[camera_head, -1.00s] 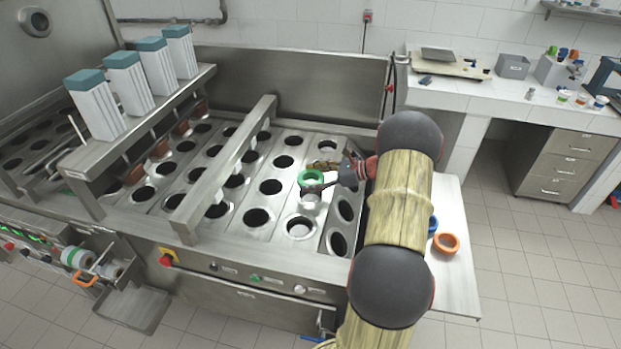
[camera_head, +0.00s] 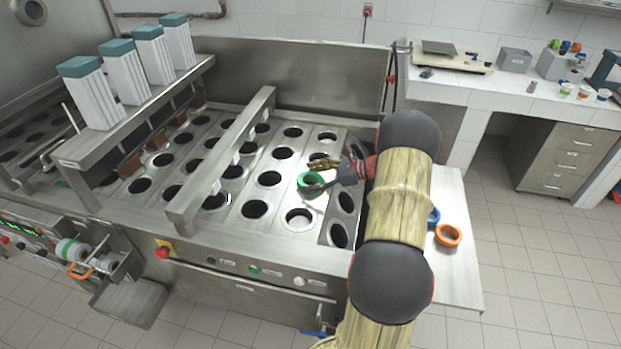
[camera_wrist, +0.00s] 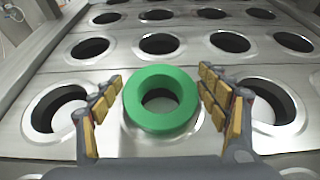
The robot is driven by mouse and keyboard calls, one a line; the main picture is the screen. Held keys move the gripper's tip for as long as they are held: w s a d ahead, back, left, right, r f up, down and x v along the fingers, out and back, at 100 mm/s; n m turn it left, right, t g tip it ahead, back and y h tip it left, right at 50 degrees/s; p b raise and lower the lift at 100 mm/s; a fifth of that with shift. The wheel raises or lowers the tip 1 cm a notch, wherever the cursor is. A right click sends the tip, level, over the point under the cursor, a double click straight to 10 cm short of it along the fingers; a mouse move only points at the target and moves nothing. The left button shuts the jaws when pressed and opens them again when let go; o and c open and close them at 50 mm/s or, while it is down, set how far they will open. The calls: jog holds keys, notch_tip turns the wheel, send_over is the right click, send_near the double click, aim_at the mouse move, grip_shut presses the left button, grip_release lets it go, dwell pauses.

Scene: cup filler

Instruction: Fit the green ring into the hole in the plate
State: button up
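The green ring (camera_head: 311,182) sits at a hole in the metal plate (camera_head: 277,218), in the right part of the grid of holes. It shows in the wrist view (camera_wrist: 161,118) as a thick flat ring with a dark centre. It covers the hole's edge, so I cannot tell how deep it sits. My gripper (camera_wrist: 162,98) has a padded finger on each side of the ring, with a narrow gap between each finger and the ring. The gripper is open. In the head view (camera_head: 321,176) it reaches over the ring from the right.
Several empty round holes (camera_head: 255,209) surround the ring. A raised metal bar (camera_head: 222,160) crosses the plate to the left. An orange ring (camera_head: 448,235) and a blue ring (camera_head: 434,218) lie on the side table (camera_head: 460,280) at the right.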

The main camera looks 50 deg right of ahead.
jog(key=shift+o, duration=1.2)
jog(key=shift+s, duration=0.1)
jog(key=v, duration=1.2)
jog(key=shift+d, duration=0.15)
